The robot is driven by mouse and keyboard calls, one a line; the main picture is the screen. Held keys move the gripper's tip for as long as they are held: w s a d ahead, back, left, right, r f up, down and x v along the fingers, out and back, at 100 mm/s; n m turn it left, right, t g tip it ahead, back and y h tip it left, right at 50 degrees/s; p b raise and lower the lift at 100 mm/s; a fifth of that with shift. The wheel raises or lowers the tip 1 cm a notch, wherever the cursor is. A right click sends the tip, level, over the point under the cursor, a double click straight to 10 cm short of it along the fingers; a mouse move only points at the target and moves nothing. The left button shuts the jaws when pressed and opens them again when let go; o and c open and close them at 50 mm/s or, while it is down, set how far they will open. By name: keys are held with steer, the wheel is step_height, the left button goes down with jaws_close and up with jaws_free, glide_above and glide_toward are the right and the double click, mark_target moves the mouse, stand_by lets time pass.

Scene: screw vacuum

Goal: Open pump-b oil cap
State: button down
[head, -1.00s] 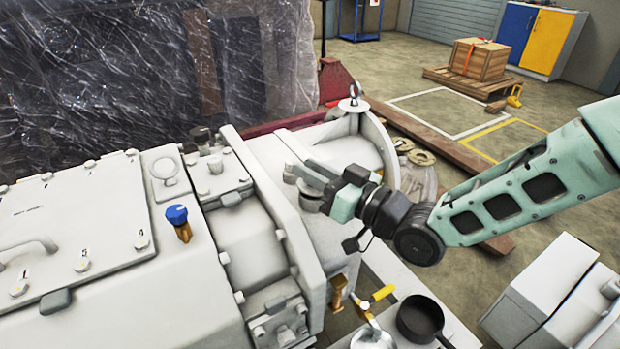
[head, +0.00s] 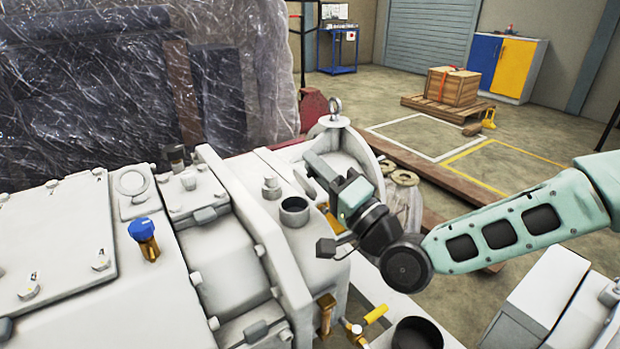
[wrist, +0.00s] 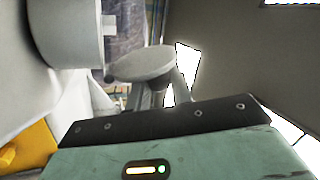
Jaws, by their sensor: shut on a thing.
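The oil filler neck (head: 294,211) stands on top of the pale grey pump housing (head: 325,262). Its mouth is uncovered and dark inside. My gripper (head: 316,168) is above and just behind the neck, in front of the round end flange. It is shut on the oil cap, a round grey disc with a stem that shows in the wrist view (wrist: 140,65). The cap is clear of the neck. In the head view the fingers largely hide it.
A lifting eye (head: 335,106) rises from the flange behind my gripper. A blue-topped fitting (head: 143,232) stands on the housing at left. A dark pan (head: 417,335) and a yellow-handled valve (head: 374,315) are at the lower front.

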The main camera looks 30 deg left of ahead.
steer(key=shift+w+d+f+m+t+h+b, duration=0.15)
steer(key=shift+w+f+m+t+h+b, duration=0.15)
steer(key=shift+m+t, duration=0.65)
steer(key=shift+w+d+f+m+t+h+b, duration=0.1)
steer(key=shift+w+d+m+t+h+b, duration=0.2)
steer(key=shift+m, duration=1.2)
steer(key=shift+w+d+f+m+t+h+b, duration=0.1)
steer(key=shift+w+f+m+t+b, duration=0.3)
steer(key=shift+m, duration=0.85)
steer(key=shift+s+r+t, duration=0.1)
steer(key=shift+r+t, duration=0.1)
steer(key=shift+t, duration=0.15)
steer(key=c, duration=1.3)
jaws_free()
steer(key=v, duration=1.7)
steer(key=shift+s+d+b, duration=0.1)
steer(key=shift+b, duration=0.2)
